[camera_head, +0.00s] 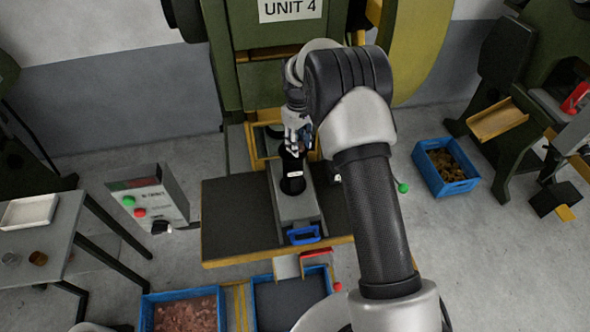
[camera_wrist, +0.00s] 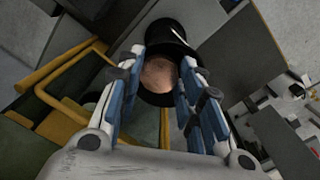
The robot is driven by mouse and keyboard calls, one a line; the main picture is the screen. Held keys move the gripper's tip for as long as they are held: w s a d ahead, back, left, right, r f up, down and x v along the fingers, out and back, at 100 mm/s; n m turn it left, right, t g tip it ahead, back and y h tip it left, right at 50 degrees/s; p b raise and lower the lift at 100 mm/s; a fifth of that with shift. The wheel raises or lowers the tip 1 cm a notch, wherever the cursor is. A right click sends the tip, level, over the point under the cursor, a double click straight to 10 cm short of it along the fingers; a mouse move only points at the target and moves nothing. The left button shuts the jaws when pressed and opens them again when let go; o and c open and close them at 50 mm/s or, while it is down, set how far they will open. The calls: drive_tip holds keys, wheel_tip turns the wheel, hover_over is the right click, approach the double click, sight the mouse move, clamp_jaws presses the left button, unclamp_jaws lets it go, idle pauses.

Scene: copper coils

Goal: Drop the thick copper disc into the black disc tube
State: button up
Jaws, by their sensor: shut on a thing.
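My gripper (camera_head: 293,150) is above the upper end of the black disc tube (camera_head: 291,184), which stands upright with a small white label on its side. In the wrist view my gripper (camera_wrist: 163,66) is shut on the copper disc (camera_wrist: 158,74), a round brownish plate held between its blue-padded fingers. The black tube (camera_wrist: 163,33) shows behind the disc, with dark rim around the disc's lower edge. I cannot tell whether the disc touches the tube's mouth. The disc is hidden in the head view.
The green press and yellow frame (camera_wrist: 55,80) are close by. A control box (camera_head: 150,198) stands left. Blue bins (camera_head: 442,185) are on the floor.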

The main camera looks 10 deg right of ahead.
drive_tip(key=shift+f, duration=0.2)
drive_tip(key=o, duration=1.3)
drive_tip(key=shift+c, duration=0.2)
wheel_tip(320, 180, up, 12)
drive_tip(key=shift+a, duration=0.1)
